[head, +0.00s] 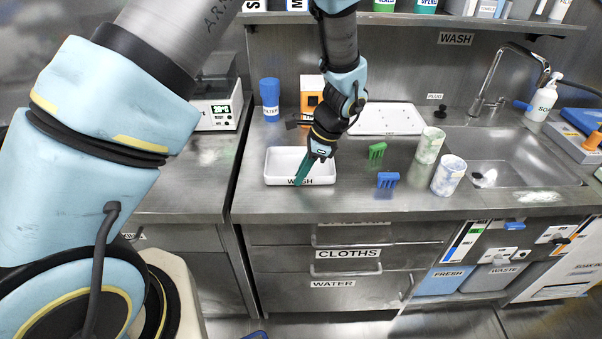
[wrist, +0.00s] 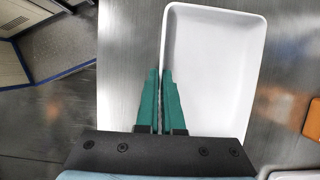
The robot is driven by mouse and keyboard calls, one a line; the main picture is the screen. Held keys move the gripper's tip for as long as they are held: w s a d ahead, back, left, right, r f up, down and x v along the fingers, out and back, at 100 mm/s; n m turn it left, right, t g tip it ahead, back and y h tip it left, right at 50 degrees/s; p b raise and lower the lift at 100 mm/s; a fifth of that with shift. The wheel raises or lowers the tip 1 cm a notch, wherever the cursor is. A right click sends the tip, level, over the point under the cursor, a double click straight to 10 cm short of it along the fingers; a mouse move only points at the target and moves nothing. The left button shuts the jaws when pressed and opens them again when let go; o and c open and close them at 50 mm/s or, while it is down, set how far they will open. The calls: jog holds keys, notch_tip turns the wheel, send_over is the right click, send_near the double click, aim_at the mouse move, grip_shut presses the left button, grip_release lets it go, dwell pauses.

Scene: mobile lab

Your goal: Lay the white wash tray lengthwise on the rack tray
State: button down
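The white wash tray (head: 285,163) is a shallow rectangular tray lying upright on the steel counter, with a WASH label on its front wall. It also shows in the wrist view (wrist: 212,75) and looks empty. My gripper (head: 300,178) reaches down at the tray's front wall, right of its middle. In the wrist view its green fingers (wrist: 161,80) stand close together on either side of that wall and look shut on it. A flat white tray with small holes (head: 390,118), apparently the rack tray, lies behind and to the right; its top looks bare.
A blue FILTER cup (head: 270,98) and an orange device (head: 312,92) stand behind the wash tray. Green (head: 377,152) and blue (head: 388,181) small racks and two mottled cups (head: 430,145) stand between it and the sink (head: 505,155). A shelf (head: 420,18) overhangs the back.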

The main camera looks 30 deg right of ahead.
jog(key=c, duration=1.1)
grip_release()
jog(key=shift+o, duration=0.2)
jog(key=b+v, duration=0.3)
jog(key=v, duration=0.9)
jog(key=w+a+r+n+h, duration=0.1)
jog(key=w+a+n, duration=0.2)
jog(key=a+n, duration=0.4)
jog(key=w+a+r+n+g+h, duration=0.1)
jog(key=a+n, duration=0.6)
jog(key=a, duration=1.2)
jog(key=w+h, duration=0.1)
jog(key=w, duration=0.1)
jog(key=shift+w+n+g, duration=0.3)
jog(key=shift+w, duration=0.1)
jog(key=shift+o, duration=0.5)
jog(key=s+a+n+t+h, duration=0.1)
jog(key=s+a+n, duration=0.2)
jog(key=a+n, duration=0.4)
jog(key=a, duration=0.3)
